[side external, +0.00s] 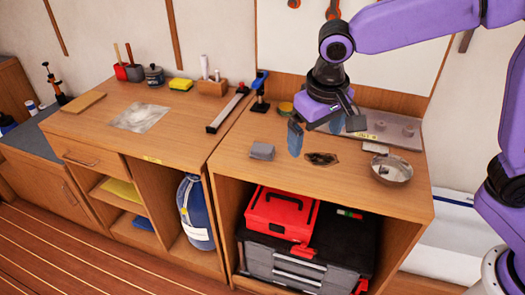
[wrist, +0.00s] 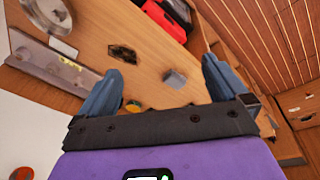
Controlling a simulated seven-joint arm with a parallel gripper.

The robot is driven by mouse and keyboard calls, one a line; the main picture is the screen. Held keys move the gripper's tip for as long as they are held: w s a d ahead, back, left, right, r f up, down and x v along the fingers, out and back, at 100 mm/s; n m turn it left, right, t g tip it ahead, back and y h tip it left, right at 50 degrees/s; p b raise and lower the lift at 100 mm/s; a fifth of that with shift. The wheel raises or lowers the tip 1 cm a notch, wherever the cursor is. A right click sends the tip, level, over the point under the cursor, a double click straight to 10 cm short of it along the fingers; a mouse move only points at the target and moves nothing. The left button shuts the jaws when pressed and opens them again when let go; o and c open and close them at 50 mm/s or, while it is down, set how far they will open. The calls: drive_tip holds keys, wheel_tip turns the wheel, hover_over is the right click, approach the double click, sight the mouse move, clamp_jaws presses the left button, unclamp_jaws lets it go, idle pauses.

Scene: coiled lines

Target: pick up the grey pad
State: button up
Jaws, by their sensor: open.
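The grey pad (side external: 262,151) is a small grey block lying on the right wooden bench top, near its left front part. It also shows in the wrist view (wrist: 175,79), between the two fingers in the picture and beyond them. My gripper (side external: 315,132) has two blue fingers spread wide apart with nothing between them. It hangs over the bench, to the right of the pad in the side view and apart from it. In the wrist view the open fingers (wrist: 163,68) frame the pad and part of the bench top.
A dark ragged patch (side external: 321,159) lies right of the pad. A metal bowl (side external: 392,172), a small white block (side external: 375,147) and a metal plate (side external: 395,128) are farther right. A round tin (side external: 285,108) and a blue-topped clamp (side external: 260,88) stand behind. Bench around the pad is clear.

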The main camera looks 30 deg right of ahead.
drive_tip(key=w+a+f+m+t+h, duration=0.1)
drive_tip(key=w+a+m, duration=0.2)
drive_tip(key=w+m, duration=0.3)
drive_tip(key=w+a+f+m+h, duration=0.1)
drive_tip(key=w+a+m, duration=0.2)
drive_tip(key=w, duration=0.6)
approach(262, 148)
drive_tip(key=shift+m, duration=0.3)
drive_tip(key=x, duration=0.9)
drive_tip(key=shift+d+f, duration=0.1)
drive_tip(key=c, duration=1.1)
